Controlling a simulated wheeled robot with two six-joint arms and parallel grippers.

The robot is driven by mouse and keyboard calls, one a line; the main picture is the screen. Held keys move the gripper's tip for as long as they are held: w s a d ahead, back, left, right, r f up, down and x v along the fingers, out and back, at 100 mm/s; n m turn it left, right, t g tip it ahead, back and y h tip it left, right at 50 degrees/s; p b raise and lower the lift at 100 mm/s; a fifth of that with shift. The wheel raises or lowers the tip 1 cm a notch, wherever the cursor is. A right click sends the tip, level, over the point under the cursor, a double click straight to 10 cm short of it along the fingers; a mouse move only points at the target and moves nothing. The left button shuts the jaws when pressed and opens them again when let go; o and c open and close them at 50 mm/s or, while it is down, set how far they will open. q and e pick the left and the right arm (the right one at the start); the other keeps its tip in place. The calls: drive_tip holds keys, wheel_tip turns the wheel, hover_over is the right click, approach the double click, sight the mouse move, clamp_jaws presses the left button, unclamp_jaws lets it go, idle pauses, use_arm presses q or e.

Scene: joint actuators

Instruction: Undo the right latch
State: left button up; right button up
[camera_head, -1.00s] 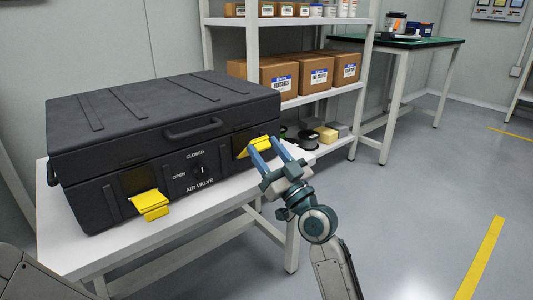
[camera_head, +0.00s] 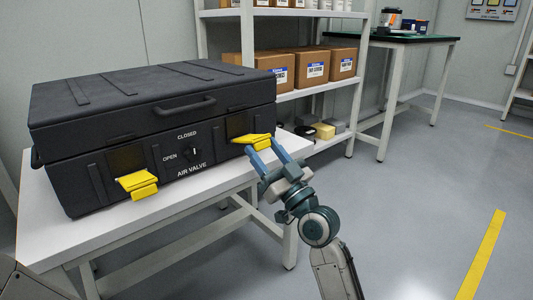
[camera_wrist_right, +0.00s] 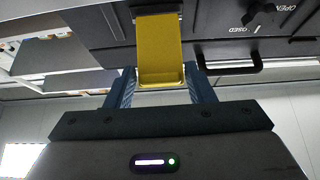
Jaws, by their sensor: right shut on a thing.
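A black hard case stands closed, with two yellow latches on its front. The right latch (camera_head: 250,138) has its flap sticking outward from the case front. My right gripper (camera_head: 264,144) is at this flap and shut on it. In the right wrist view the yellow flap (camera_wrist_right: 159,45) lies between the two blue fingers, one on each side. The left latch (camera_head: 138,185) also sticks out from the front. My left gripper is not in view.
The case (camera_head: 80,150) rests on a white table (camera_head: 190,220). An air valve knob (camera_head: 194,151) and a handle (camera_head: 184,106) sit between the latches. A shelf with cardboard boxes (camera_head: 312,68) stands behind. The floor to the right is clear.

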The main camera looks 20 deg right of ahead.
drive_tip(key=shift+w+f, duration=0.2)
drive_tip(key=shift+f, duration=0.25)
drive_tip(key=o, duration=1.1)
drive_tip(key=shift+a, duration=0.1)
drive_tip(key=shift+c, duration=0.2)
drive_tip(key=shift+o, duration=0.6)
drive_tip(key=shift+w+a+f, duration=0.1)
drive_tip(key=shift+w+f, duration=0.05)
drive_tip(key=shift+w, duration=0.05)
drive_tip(key=shift+r, duration=0.2)
drive_tip(key=shift+s, duration=0.1)
drive_tip(key=v, duration=1)
drive_tip(key=shift+s+f, duration=0.15)
drive_tip(key=shift+s, duration=0.15)
drive_tip(key=shift+d, duration=0.2)
